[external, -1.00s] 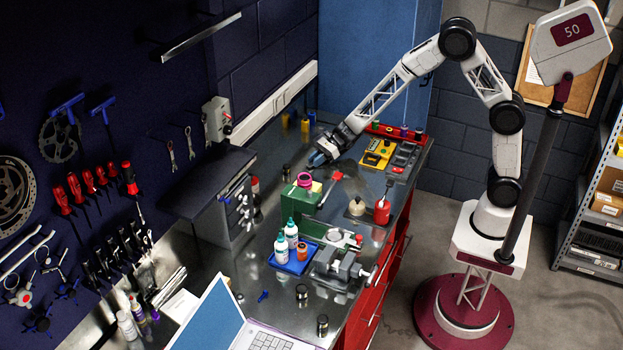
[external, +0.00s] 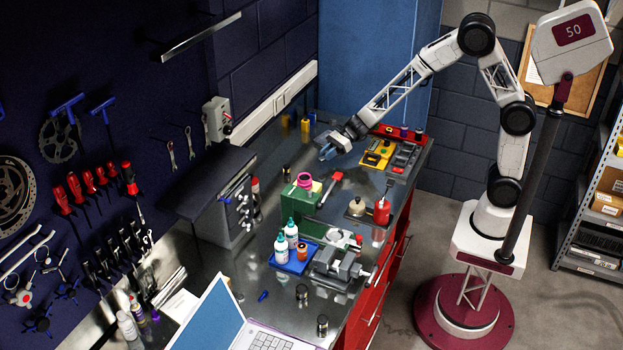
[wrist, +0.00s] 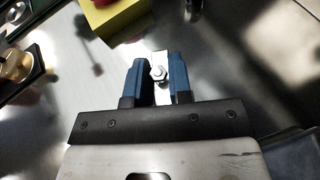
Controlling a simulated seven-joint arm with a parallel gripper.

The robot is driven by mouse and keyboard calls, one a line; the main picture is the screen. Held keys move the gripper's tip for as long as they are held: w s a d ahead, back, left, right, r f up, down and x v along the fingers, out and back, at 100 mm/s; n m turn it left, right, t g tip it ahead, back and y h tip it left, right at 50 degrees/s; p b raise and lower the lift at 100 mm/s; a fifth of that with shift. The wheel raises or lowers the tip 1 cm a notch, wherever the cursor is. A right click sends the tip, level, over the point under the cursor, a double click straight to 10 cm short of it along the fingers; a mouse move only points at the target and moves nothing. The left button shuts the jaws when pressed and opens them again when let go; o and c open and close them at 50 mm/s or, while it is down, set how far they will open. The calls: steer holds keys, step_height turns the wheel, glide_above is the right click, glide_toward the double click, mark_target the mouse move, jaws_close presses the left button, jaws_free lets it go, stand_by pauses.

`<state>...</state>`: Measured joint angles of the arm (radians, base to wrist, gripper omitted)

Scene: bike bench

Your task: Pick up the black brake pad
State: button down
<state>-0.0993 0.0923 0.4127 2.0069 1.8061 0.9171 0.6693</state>
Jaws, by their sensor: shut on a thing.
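My gripper (external: 327,151) is in the air over the far part of the bench, with blue fingertips. In the wrist view my gripper (wrist: 157,72) has its two blue fingers shut on a small part (wrist: 159,73). The part shows a pale silver face and a round nut or bolt head between the fingertips. I cannot make out a black brake pad elsewhere in these views.
A yellow tray (external: 371,160) and a red rack (external: 391,132) stand right of my gripper. A green box (external: 300,199), a red can (external: 382,213), a blue tray (external: 287,264) and a vise (external: 341,268) stand nearer. A grey cabinet (external: 215,220) stands left.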

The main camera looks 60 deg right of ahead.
steer(key=s+d, duration=0.1)
steer(key=s, duration=0.2)
steer(key=s+d, duration=0.1)
steer(key=s, duration=0.3)
steer(key=s+d+r, duration=0.1)
steer(key=s, duration=0.2)
steer(key=shift+s, duration=0.3)
stand_by(0.5)
